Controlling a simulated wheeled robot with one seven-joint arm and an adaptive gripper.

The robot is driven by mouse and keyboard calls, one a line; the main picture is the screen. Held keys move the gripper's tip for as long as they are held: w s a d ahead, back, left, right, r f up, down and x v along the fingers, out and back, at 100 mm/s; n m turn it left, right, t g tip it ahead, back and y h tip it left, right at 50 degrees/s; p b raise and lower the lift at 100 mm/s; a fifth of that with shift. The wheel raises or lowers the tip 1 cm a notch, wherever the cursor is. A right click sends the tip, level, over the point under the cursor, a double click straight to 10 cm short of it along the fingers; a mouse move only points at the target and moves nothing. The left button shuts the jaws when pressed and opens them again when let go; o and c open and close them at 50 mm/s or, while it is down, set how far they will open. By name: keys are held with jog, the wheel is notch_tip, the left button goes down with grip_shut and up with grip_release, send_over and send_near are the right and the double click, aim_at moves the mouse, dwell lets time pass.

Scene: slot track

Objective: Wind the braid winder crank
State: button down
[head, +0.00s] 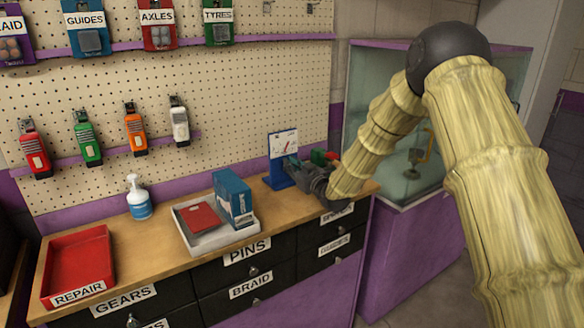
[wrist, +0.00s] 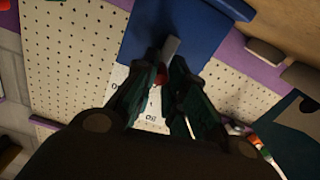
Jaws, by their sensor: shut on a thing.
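A blue stand with a white card (head: 282,145), seemingly the braid winder, stands at the right end of the wooden worktop. Its blue body (wrist: 185,22) fills the top of the wrist view. A short grey bar (wrist: 171,47), seemingly the crank, shows at my fingertips with a small red part just below it. My gripper (head: 297,164) is at the stand's right side, its dark green fingers (wrist: 165,77) closed in around the crank. The exact contact is hidden by the fingers, and the crank is hidden in the head view.
A grey tray (head: 243,236) holds a blue box (head: 233,197) and a red item left of the stand. A pump bottle (head: 138,199) and a red REPAIR tray (head: 68,274) are further left. A glass case (head: 385,75) stands right, behind my arm.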

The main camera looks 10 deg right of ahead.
jog(key=c, duration=1.4)
grip_release()
jog(key=shift+d+f, duration=0.1)
jog(key=shift+f, duration=0.05)
jog(key=shift+s, duration=0.15)
jog(key=v, duration=1.1)
jog(key=shift+s+d, duration=0.15)
jog(key=shift+s, duration=0.2)
